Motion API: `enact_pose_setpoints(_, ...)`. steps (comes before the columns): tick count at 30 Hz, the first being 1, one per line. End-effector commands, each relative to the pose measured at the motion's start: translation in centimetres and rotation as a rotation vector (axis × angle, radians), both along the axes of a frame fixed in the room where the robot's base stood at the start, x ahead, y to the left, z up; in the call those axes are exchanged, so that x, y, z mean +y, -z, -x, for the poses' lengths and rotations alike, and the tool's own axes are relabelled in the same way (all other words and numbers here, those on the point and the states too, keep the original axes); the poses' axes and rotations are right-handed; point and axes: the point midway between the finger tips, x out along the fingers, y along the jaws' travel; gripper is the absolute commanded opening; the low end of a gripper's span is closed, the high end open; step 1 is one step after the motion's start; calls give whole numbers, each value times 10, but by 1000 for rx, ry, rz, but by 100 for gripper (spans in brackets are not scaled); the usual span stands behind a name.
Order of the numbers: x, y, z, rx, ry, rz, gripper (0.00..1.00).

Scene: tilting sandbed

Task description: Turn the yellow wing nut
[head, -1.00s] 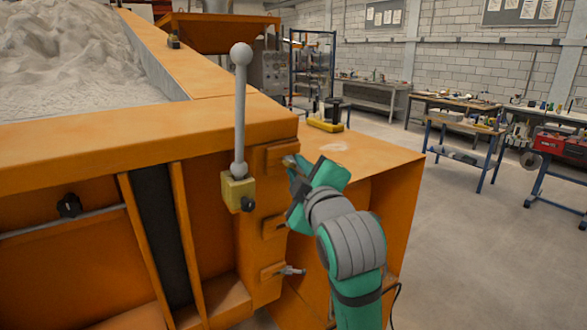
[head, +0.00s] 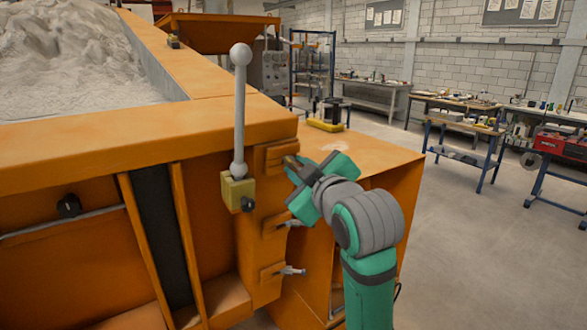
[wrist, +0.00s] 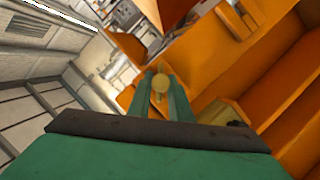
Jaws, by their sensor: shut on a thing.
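My gripper (head: 291,163) is at the top orange bracket (head: 272,156) on the right end of the orange sandbed. Its two fingers show in the wrist view (wrist: 162,92), shut on the small round yellow wing nut (wrist: 160,84) between their tips. In the head view the gripper covers most or all of this nut, so its wing angle cannot be told. Two silver wing nuts are on the brackets below, the middle one (head: 294,223) and the lower one (head: 291,270), both apart from my gripper.
A grey lever with a ball knob (head: 240,54) rises from a yellow block (head: 238,190) just left of my gripper. The orange side box (head: 370,160) is behind and right of it. Workbenches (head: 465,105) stand farther back, with open floor before them.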

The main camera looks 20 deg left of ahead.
Motion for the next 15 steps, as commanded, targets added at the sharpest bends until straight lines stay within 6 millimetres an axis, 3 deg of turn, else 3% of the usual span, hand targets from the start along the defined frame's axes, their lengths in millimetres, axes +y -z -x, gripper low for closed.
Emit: enact_pose_setpoints(15, 1, 0, -1, 184, -42, -142, 0)
